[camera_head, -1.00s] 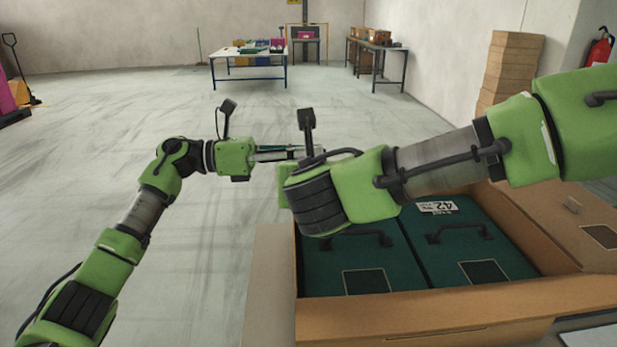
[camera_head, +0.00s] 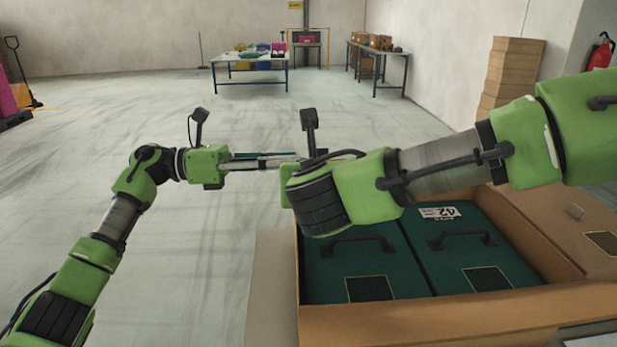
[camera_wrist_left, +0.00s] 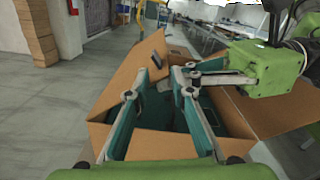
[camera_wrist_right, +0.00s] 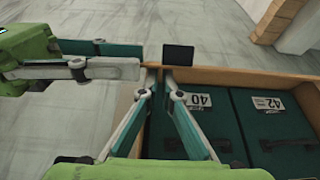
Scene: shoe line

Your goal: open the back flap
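The cardboard box (camera_head: 430,318) stands open at lower right in the head view, holding two dark green shoe boxes (camera_head: 345,268) (camera_head: 462,244). Its far edge is mostly hidden behind my right arm. In the left wrist view a raised cardboard flap (camera_wrist_left: 128,78) leans outward. My left gripper (camera_head: 298,161) points right, level, at the box's far left corner. Its fingers stand apart in the left wrist view, with nothing clearly between them. My right gripper (camera_wrist_right: 160,72) is over the box's far left corner. Its fingertips are close together, and whether they pinch cardboard is unclear.
The box's left flap (camera_head: 268,285) and right flap (camera_head: 575,230) are folded outward. The two grippers are very near each other. Open floor lies to the left. Worktables (camera_head: 250,72) and a cardboard stack (camera_head: 512,70) stand farther back.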

